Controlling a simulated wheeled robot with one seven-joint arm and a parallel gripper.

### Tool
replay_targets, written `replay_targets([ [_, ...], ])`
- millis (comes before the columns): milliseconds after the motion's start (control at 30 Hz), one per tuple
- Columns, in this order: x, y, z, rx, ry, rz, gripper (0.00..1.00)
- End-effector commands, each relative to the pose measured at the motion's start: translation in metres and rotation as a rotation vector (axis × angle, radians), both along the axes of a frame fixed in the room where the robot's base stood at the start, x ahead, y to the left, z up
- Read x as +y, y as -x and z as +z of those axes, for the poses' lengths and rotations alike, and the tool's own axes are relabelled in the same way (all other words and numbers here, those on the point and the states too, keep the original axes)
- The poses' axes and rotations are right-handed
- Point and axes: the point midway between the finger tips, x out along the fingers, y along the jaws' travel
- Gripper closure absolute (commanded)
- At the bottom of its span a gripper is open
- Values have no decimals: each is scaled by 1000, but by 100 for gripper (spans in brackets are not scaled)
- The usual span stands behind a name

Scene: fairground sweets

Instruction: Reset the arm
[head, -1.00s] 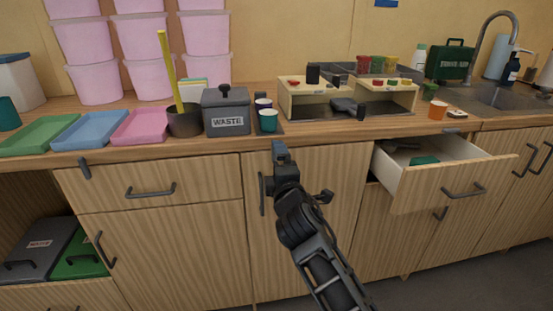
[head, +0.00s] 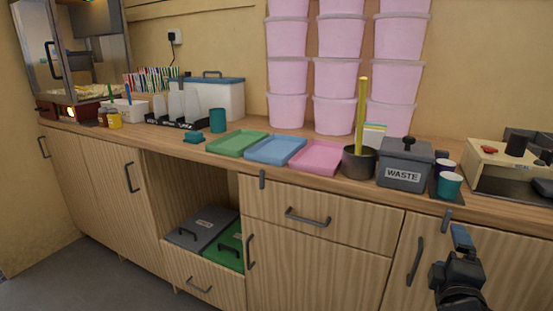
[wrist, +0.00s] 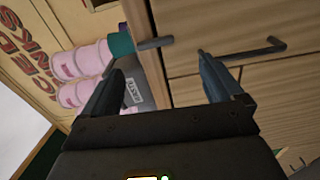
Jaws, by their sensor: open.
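My gripper (head: 453,228) is at the lower right of the head view, in front of the cabinet doors and below the counter's front edge. In the wrist view my gripper (wrist: 160,80) shows its two fingers spread apart with nothing between them. A dark cabinet handle (wrist: 255,48) lies beyond the fingers in that view. The grey waste bin (head: 403,165) stands on the counter above and left of my gripper, apart from it. My arm is mostly out of the head view.
The wooden counter (head: 210,150) holds a green tray (head: 237,143), a blue tray (head: 275,150), a pink tray (head: 318,157) and a teal cup (head: 450,185). Cabinet handles (head: 307,217) stick out from the fronts. An open lower compartment holds grey and green lidded boxes (head: 203,228). Floor is visible at lower left.

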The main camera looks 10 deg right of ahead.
Motion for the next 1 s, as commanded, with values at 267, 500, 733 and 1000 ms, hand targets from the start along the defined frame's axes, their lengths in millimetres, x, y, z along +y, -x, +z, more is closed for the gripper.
replay_targets([
  [267, 63, 79, -53, -29, -262, 160, 6],
  [500, 119, 170, -73, -69, -576, 273, 6],
  [733, 159, 258, -63, -109, -892, 324, 6],
  [1000, 186, 350, -22, -167, -1261, 305, 6],
])
